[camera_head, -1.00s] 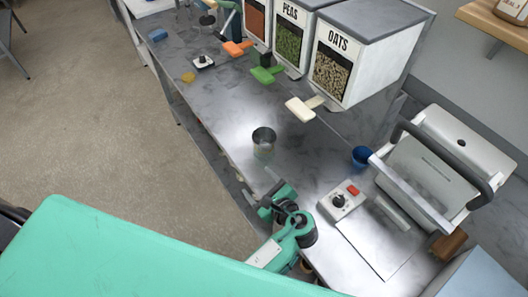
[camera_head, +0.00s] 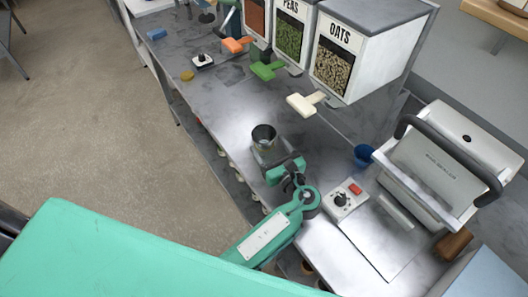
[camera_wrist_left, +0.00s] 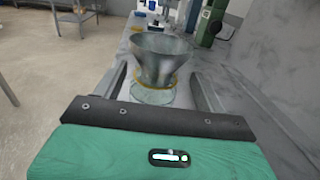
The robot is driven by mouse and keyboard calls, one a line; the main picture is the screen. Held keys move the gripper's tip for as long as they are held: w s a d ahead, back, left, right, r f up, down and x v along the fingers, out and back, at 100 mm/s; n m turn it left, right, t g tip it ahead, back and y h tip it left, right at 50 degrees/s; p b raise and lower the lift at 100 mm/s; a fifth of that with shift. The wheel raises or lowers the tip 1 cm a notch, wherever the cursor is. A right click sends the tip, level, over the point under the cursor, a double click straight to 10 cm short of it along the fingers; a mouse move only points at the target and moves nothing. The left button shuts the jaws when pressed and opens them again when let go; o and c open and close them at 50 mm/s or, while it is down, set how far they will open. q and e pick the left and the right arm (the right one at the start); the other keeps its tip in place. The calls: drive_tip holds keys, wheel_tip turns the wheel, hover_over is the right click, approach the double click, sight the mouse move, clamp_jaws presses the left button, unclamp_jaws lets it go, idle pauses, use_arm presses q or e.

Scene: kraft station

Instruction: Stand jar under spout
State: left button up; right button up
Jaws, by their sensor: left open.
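A clear glass jar (camera_wrist_left: 152,96) with a grey metal funnel (camera_wrist_left: 160,58) in its mouth stands upright on the grey counter. The funnel also shows in the head view (camera_head: 264,134), left of the oats dispenser. My left gripper (camera_head: 269,155) is open just in front of the jar. In the left wrist view its fingers (camera_wrist_left: 160,82) reach along both sides of the jar, and touching cannot be told. The oats dispenser (camera_head: 375,50) has a cream handle (camera_head: 306,103) below it. The peas dispenser (camera_head: 290,35) has a green handle (camera_head: 266,70). My right gripper is out of view.
A control box (camera_head: 343,200) with a dial and red button, a blue cup (camera_head: 364,154) and a bag sealer (camera_head: 440,170) stand to the right. An orange handle (camera_head: 236,45) and a yellow item (camera_head: 187,75) are further back. The counter left of the jar is clear.

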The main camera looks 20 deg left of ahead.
use_arm(q)
drive_tip(key=b+x, duration=0.2)
drive_tip(key=x, duration=0.2)
drive_tip(key=shift+a, duration=0.35)
drive_tip(key=shift+w+a+r, duration=0.1)
drive_tip(key=shift+w+a, duration=0.1)
drive_tip(key=shift+w, duration=0.15)
drive_tip(key=shift+s, duration=0.1)
drive_tip(key=shift+c, duration=1)
clamp_jaws()
